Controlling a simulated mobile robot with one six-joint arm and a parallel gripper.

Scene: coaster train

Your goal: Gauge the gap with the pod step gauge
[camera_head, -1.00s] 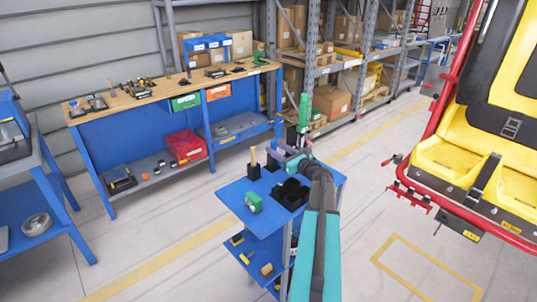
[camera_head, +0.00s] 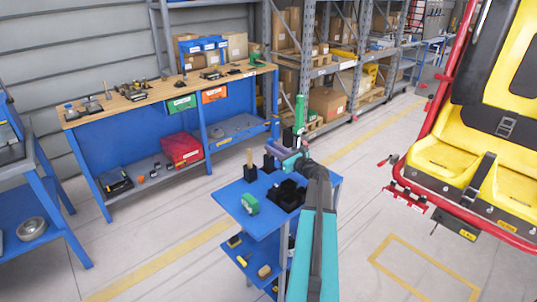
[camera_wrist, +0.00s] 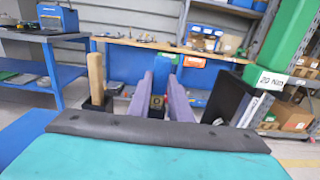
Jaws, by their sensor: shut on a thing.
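My gripper (camera_wrist: 159,98) has purple fingers that reach away over the blue cart in the wrist view. It also shows above the back of the cart in the head view (camera_head: 280,156). The red-framed pod (camera_head: 455,150) with yellow seats stands at the right in the head view, well apart from my gripper.
The blue cart (camera_head: 232,192) carries a green block (camera_head: 250,204), a wooden handle (camera_wrist: 96,78) in a black holder and a tall green tool (camera_head: 300,110) marked in Nm, close to my gripper. A workbench (camera_head: 150,101) stands behind. Floor between cart and pod is clear.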

